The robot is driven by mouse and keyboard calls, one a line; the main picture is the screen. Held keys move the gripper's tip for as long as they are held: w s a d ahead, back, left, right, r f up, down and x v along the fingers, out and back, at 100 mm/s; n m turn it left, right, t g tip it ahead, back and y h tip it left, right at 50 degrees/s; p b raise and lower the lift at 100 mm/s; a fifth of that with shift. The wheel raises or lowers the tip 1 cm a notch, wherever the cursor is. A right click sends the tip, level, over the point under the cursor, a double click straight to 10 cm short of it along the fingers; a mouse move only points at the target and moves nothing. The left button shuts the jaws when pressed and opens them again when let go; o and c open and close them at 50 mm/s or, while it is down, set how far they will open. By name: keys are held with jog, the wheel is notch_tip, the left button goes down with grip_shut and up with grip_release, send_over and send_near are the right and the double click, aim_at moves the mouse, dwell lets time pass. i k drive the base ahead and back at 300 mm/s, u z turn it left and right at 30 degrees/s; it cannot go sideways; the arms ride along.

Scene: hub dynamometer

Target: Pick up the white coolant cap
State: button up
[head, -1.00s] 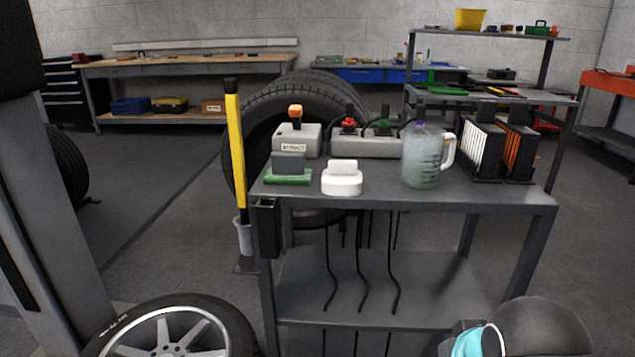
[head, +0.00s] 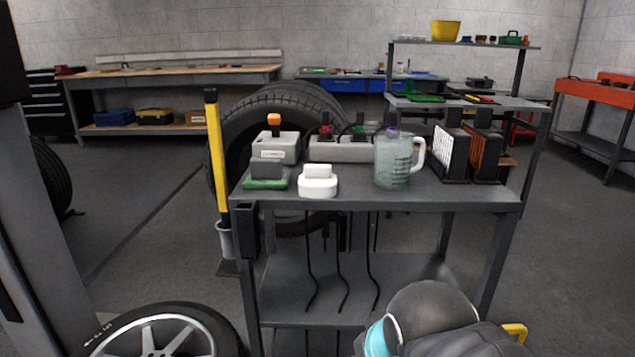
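The white coolant cap (head: 318,184) sits upright on the top of the grey metal cart (head: 450,199), close to its front edge. It has a wide round base and a narrower raised block on top. Nothing touches it. Part of my own arm, a dark rounded link with a cyan band, shows at the bottom right, in front of the cart and lower than the cap. My gripper is not in view.
A green block with a grey top (head: 265,174) stands left of the cap, a clear jug (head: 392,163) right of it. Control boxes (head: 343,148) are behind. Black and orange slotted racks (head: 486,155) stand at right. A wheel (head: 160,335) lies at lower left.

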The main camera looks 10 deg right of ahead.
aim_at(318, 181)
jog(key=z, duration=3.2)
jog(key=k, duration=1.3)
jog(key=u, duration=1.55)
